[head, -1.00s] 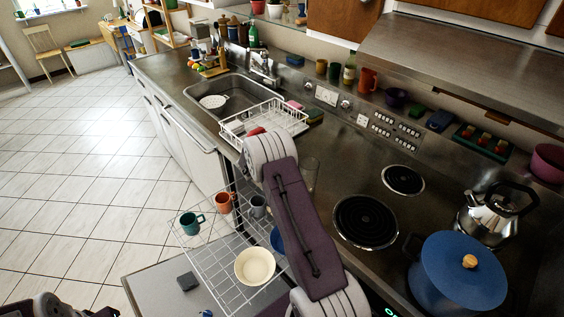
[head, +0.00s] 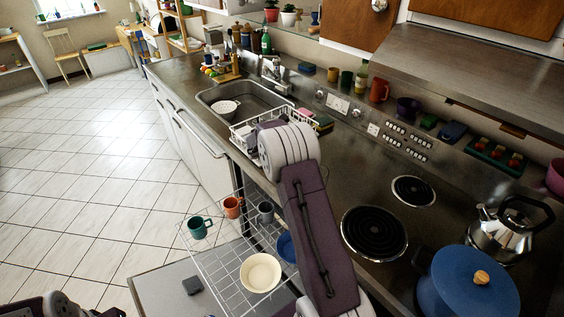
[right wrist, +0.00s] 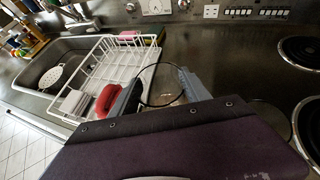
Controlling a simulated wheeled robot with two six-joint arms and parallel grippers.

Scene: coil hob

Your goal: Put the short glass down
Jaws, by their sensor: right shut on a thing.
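The short glass (right wrist: 163,86) is clear, with a dark rim, and shows in the right wrist view between the grey fingers of my right gripper (right wrist: 158,93). The gripper is shut on it, over the worktop just right of the white dish rack. I cannot tell whether its base touches the worktop. In the head view my right arm hides the glass and the gripper. A part of my left arm shows at the bottom left corner of the head view; its fingers are not clear there.
The dish rack (head: 243,133) stands by the sink (head: 212,97). Right of my arm are two coil rings (head: 374,234), a blue pot (head: 450,290) and a kettle (head: 492,236). A pulled-out wire basket (head: 218,277) holds mugs and a cream bowl (head: 260,272). Worktop behind the rings is clear.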

